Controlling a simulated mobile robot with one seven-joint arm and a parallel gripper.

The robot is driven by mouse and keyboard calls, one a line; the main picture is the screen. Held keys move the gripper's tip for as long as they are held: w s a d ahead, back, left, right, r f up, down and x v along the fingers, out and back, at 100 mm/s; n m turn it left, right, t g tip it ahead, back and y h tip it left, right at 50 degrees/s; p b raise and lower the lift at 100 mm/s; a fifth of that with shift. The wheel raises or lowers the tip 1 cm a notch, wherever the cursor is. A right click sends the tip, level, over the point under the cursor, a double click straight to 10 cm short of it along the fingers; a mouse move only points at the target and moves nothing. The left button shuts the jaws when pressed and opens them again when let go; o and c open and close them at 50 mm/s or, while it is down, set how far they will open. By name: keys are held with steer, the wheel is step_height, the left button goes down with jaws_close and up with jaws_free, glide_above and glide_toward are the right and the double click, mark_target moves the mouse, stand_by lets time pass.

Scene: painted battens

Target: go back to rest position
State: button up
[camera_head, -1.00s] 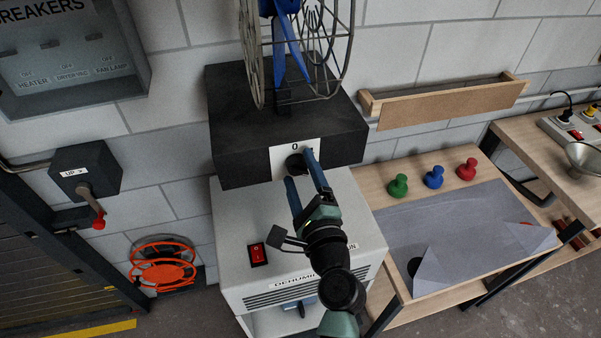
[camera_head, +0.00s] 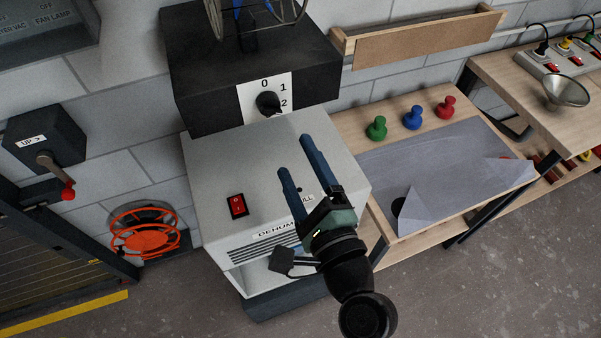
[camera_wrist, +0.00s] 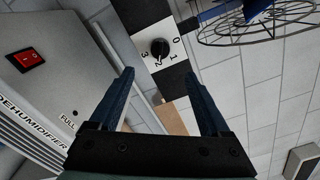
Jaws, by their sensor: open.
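My gripper (camera_head: 296,166) is open and empty, with its two blue fingers apart. In the head view it hangs in front of and above the dehumidifier's top. The black knob (camera_head: 268,103) sits on a white dial plate on the black fan base (camera_head: 200,88), clear of the fingers. In the wrist view the knob (camera_wrist: 159,48) shows beyond the fingertips, with the numbers 0 to 3 around it.
The dehumidifier (camera_head: 215,170) with a red switch (camera_head: 237,205) stands below my gripper. To the right, a wooden bench (camera_head: 350,122) bears green, blue and red pegs and a grey sheet. Grey floor is open in front.

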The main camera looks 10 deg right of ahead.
steer(key=shift+s+d, duration=0.1)
steer(key=shift+s, duration=0.35)
